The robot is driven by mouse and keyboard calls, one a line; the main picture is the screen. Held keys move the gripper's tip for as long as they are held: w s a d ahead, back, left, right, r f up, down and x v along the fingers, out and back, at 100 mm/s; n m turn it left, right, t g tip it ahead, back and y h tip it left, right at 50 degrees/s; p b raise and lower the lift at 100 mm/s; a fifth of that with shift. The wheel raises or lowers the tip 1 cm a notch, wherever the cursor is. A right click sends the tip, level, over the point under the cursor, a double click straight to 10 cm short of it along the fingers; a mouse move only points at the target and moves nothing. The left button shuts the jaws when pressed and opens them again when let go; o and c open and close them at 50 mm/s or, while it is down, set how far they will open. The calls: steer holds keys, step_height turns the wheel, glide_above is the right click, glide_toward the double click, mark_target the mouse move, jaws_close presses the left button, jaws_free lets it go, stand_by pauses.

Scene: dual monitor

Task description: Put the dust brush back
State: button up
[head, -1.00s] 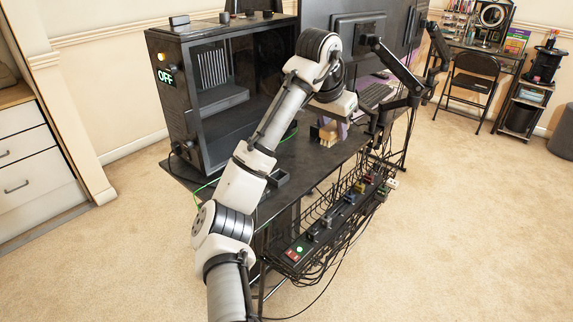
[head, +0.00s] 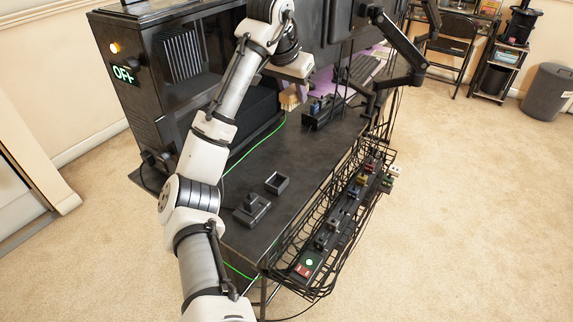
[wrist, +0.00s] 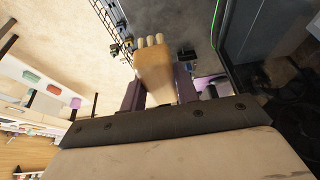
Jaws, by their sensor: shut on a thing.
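The dust brush (wrist: 155,70), with a tan wooden body and several rounded pale tips at its far end, is between the two purple fingers of my gripper (wrist: 158,86) in the wrist view. The gripper is shut on it. In the head view, a small tan part of the brush (head: 290,98) shows below my wrist, above the far part of the black desk (head: 300,152). My wrist hides the rest of it and the fingers there.
A black computer case (head: 150,95) with an "OFF" display stands on the left. A small open black holder (head: 277,183) and a black block (head: 251,209) lie on the near desk. A blue-topped black device (head: 322,112) stands farther back. A wire cable tray (head: 335,222) hangs along the right edge.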

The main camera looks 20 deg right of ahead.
step_height(320, 180, down, 20)
steer(key=shift+r+b, duration=0.2)
steer(key=shift+b, duration=0.3)
steer(key=shift+f, duration=0.65)
steer(key=o, duration=0.9)
steer(key=shift+o, duration=0.2)
steer(key=p+v, duration=0.1)
steer(key=v, duration=1.2)
steer(key=shift+d+r, duration=0.2)
steer(key=shift+w, duration=0.1)
